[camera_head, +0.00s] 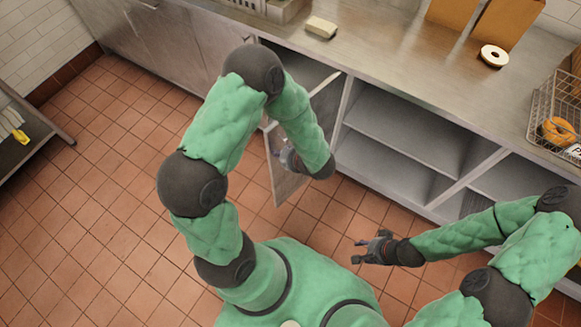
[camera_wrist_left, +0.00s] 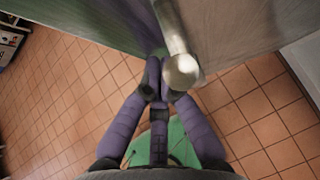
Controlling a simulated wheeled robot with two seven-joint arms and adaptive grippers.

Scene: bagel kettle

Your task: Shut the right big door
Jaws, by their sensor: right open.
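The big cabinet door (camera_head: 288,190) stands open under the counter, swung out over the floor. It is partly hidden behind my left arm in the head view. In the left wrist view, the grey door panel (camera_wrist_left: 118,22) fills the top, with a pale metal bar handle (camera_wrist_left: 172,28) on it. My left gripper (camera_head: 284,157) is at the door. Its purple fingers (camera_wrist_left: 163,92) converge close by the lower end of the handle; whether they grip it is unclear. My right gripper (camera_head: 362,250) is open and empty above the floor, apart from the door.
Open shelves (camera_head: 400,135) lie under the metal counter (camera_head: 400,70). On the counter are a butter-like block (camera_head: 321,27), a white ring (camera_head: 494,57), and a wire basket (camera_head: 545,112) with a bagel. A side shelf (camera_head: 30,148) stands at far left. The tiled floor (camera_head: 110,215) is clear.

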